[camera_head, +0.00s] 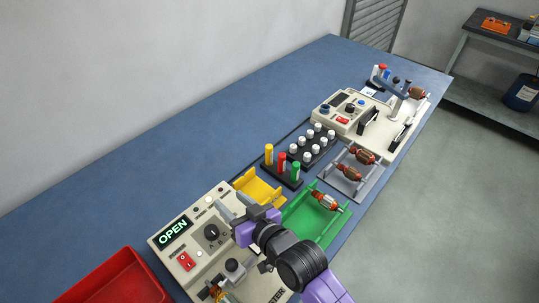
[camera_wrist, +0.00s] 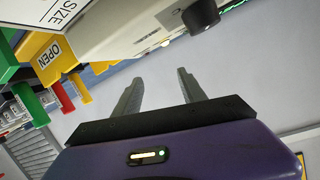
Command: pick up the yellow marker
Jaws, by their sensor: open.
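The yellow marker (camera_head: 269,154) stands upright in a dark rack (camera_head: 292,183), at the left end of a row with a red marker (camera_head: 281,161) and a green marker (camera_head: 295,170). What looks like the yellow marker also shows at the left of the wrist view (camera_wrist: 81,88), beside the red one (camera_wrist: 63,97). My gripper (camera_head: 234,207) is over the control box, nearer the camera than the rack and apart from the marker. In the wrist view its two fingers (camera_wrist: 159,77) are spread with nothing between them.
The cream control box (camera_head: 160,239) marked OPEN is below my arm. White-capped pegs (camera_head: 306,157) stand behind the markers. A red bin (camera_head: 118,280) is front left; the blue table's back left is clear.

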